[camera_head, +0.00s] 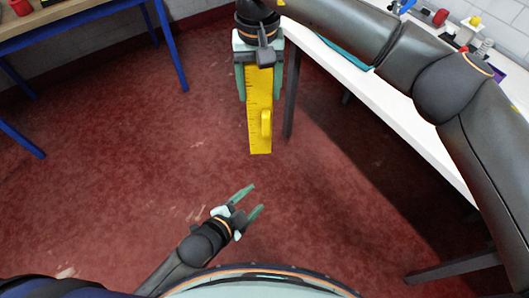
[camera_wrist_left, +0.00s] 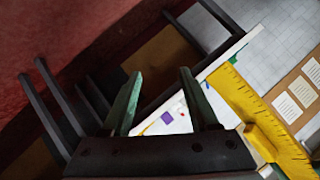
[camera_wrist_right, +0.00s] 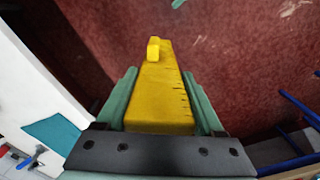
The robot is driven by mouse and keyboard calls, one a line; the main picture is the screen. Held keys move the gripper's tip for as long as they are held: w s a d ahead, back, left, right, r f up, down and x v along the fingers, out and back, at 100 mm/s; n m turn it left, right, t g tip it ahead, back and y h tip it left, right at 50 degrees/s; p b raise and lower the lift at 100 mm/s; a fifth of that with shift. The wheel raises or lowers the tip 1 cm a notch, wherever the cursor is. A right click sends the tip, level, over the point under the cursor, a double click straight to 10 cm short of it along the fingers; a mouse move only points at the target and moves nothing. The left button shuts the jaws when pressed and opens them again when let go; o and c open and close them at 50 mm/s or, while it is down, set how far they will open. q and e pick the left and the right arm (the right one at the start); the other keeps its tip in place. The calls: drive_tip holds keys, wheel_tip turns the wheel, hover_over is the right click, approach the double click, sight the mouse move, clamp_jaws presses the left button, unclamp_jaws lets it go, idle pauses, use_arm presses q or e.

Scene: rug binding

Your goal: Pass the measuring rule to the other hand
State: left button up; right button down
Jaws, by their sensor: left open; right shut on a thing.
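The yellow measuring rule (camera_head: 259,120) has dark graduation marks and a raised yellow handle (camera_head: 266,124) near its free end. My right gripper (camera_head: 254,92) is shut on its upper end, and the rule hangs down over the red floor. In the right wrist view the rule (camera_wrist_right: 163,95) runs out from between the green fingers (camera_wrist_right: 160,112). My left gripper (camera_head: 254,200) is open and empty, below the rule's free end and apart from it. In the left wrist view the rule (camera_wrist_left: 255,110) shows to the right of the open green fingers (camera_wrist_left: 160,85).
A white bench (camera_head: 400,115) with small items runs along the right, under my right arm. A blue-legged table (camera_head: 75,14) stands at the upper left. The red floor (camera_head: 120,140) between them is open.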

use_arm(q)
drive_tip(key=o, duration=0.5)
drive_tip(key=d+m, duration=0.2)
drive_tip(key=m, duration=0.2)
drive_tip(key=w+d+r+m, duration=0.1)
drive_tip(key=d+m, duration=0.1)
drive_tip(key=m, duration=0.1)
drive_tip(key=d+r+m, duration=0.1)
drive_tip(key=d+m, duration=0.1)
drive_tip(key=m, duration=0.2)
drive_tip(key=shift+w+d+m+g, duration=0.25)
drive_tip(key=shift+d+m+g, duration=0.05)
drive_tip(key=shift+c, duration=0.2)
drive_tip(key=shift+o, duration=0.6)
drive_tip(key=m, duration=0.3)
drive_tip(key=shift+w+d+r+y, duration=0.1)
drive_tip(key=shift+w+d+y, duration=0.1)
drive_tip(key=shift+d+y, duration=0.1)
drive_tip(key=m+t+y, duration=0.5)
drive_tip(key=t+y, duration=0.3)
approach(262, 115)
wheel_tip(262, 115, down, 5)
drive_tip(key=w, duration=0.3)
drive_tip(key=w+a, duration=0.2)
drive_tip(key=w, duration=0.9)
drive_tip(key=shift+a, duration=0.1)
